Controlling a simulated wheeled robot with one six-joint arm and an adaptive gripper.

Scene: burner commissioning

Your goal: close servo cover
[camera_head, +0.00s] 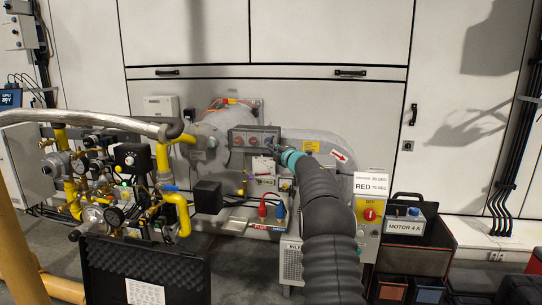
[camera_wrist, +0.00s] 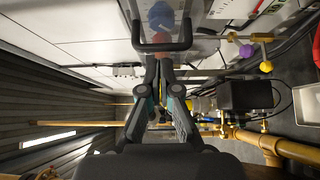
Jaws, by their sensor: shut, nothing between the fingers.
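The servo cover looks like the clear, grey-framed front (camera_head: 254,138) of a box on the burner, with reddish round parts showing behind it in the head view. In the wrist view a clear panel (camera_wrist: 185,22) has a black bar handle (camera_wrist: 162,46) and blue and red round shapes behind it. My gripper (camera_wrist: 159,62) is shut and empty, its fingertips right at the handle. I cannot tell whether they touch it. In the head view my gripper (camera_head: 272,147) is at the right end of the box, partly hidden by my arm. How far the cover stands open is unclear.
Yellow gas piping with gauges (camera_head: 125,185) stands left of the burner. A panel with a red knob (camera_head: 369,214) and a motor case (camera_head: 405,226) stand right. An open black case (camera_head: 145,268) is in front.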

